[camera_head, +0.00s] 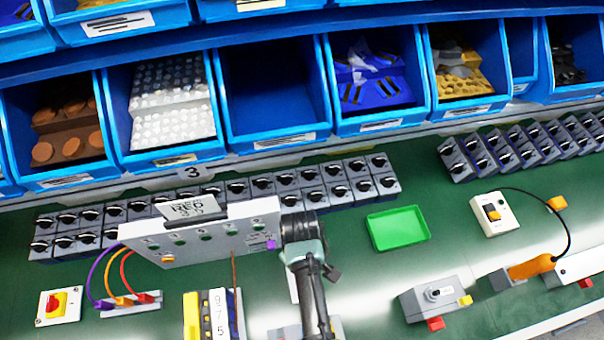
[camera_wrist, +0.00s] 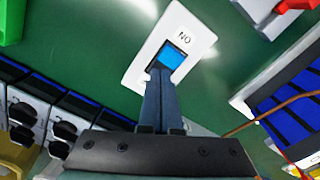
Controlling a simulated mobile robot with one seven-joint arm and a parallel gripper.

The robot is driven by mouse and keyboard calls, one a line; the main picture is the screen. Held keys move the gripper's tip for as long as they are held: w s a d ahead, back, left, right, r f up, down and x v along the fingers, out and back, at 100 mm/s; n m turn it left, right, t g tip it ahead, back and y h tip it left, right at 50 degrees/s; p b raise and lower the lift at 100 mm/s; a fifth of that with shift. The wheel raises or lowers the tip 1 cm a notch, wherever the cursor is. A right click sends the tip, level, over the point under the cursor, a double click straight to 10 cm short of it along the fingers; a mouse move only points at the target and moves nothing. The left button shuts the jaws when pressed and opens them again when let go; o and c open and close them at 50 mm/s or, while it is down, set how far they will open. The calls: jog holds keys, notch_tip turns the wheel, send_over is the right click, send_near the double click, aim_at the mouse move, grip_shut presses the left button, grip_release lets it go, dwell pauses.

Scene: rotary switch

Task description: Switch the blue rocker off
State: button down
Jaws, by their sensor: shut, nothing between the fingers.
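The blue rocker (camera_wrist: 174,55) sits in a white plate (camera_wrist: 150,60) on the green bench in the wrist view. The lettering beside the rocker reads ON, upside down in this view. My gripper (camera_wrist: 160,73) is shut and empty. Its fingertips are right at the rocker's near end and cover part of it; I cannot tell whether they press on it or hover just above. In the head view my arm hides the rocker, and my fingers cannot be made out there.
A white panel box (camera_head: 205,235) stands left of my arm. A green tray (camera_head: 398,228) lies to its right. Rows of grey switches (camera_head: 330,172) line the back below blue bins (camera_head: 270,140). A grey switch box (camera_head: 437,298) sits at the right front. Green bench shows between them.

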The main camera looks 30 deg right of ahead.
notch_tip(320, 180, up, 7)
jog(key=p, duration=0.7)
jog(key=shift+f, duration=0.1)
dwell(0.4)
